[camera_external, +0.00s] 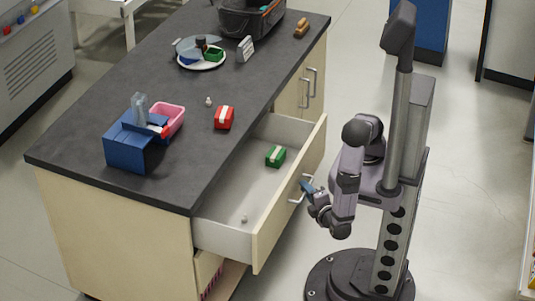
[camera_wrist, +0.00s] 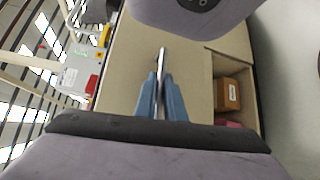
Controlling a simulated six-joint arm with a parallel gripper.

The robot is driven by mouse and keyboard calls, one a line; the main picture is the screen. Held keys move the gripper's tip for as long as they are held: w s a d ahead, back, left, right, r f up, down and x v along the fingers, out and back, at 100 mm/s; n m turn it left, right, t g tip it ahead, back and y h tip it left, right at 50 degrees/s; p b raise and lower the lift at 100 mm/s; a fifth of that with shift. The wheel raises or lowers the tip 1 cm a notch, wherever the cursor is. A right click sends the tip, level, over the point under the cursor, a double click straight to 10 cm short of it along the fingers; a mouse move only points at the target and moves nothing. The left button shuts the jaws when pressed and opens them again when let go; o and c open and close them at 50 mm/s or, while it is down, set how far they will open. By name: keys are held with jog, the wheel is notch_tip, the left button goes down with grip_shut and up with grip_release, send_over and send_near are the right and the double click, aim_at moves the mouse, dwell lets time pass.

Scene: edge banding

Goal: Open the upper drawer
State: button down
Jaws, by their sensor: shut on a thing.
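The upper drawer (camera_external: 232,196) stands pulled well out of the counter, with its pale wooden front (camera_external: 290,196) away from the cabinet. A green box with a light band (camera_external: 275,156) and a small pale object (camera_external: 244,219) lie inside it. My gripper (camera_external: 306,187) is at the drawer front and is shut on the metal bar handle (camera_external: 296,198). In the wrist view, the two blue fingers (camera_wrist: 161,97) close on both sides of the handle (camera_wrist: 161,65), against the wooden front (camera_wrist: 128,65).
On the dark countertop (camera_external: 125,75) are a blue box (camera_external: 128,150), a pink bin (camera_external: 170,117), a red box (camera_external: 224,118), a round plate (camera_external: 202,65) and a dark bag (camera_external: 250,20). Below the drawer, an open compartment holds a brown box (camera_wrist: 228,94).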

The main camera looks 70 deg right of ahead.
jog(key=shift+s, duration=0.75)
jog(key=c, duration=2.1)
grip_release()
jog(key=shift+v, duration=3.7)
